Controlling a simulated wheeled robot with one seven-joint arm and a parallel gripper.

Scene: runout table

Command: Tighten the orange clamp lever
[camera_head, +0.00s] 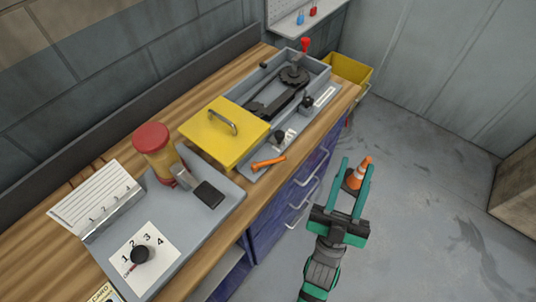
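The orange clamp lever (268,163) lies at the front edge of the grey fixture, just in front of the yellow cover (222,134) with its metal handle. A dark knob (280,137) stands close behind the lever. My gripper (357,165) is open and empty, to the right of the lever and out beyond the table's front edge. Its two green fingers point away from me and stand apart from the lever. An orange and white cone (358,173) shows between the fingers and seems to stand on the floor beyond them.
The wooden table (262,200) has blue drawers (290,205) below. A yellow bin (348,70) stands past the far end. The floor on the right is mostly clear.

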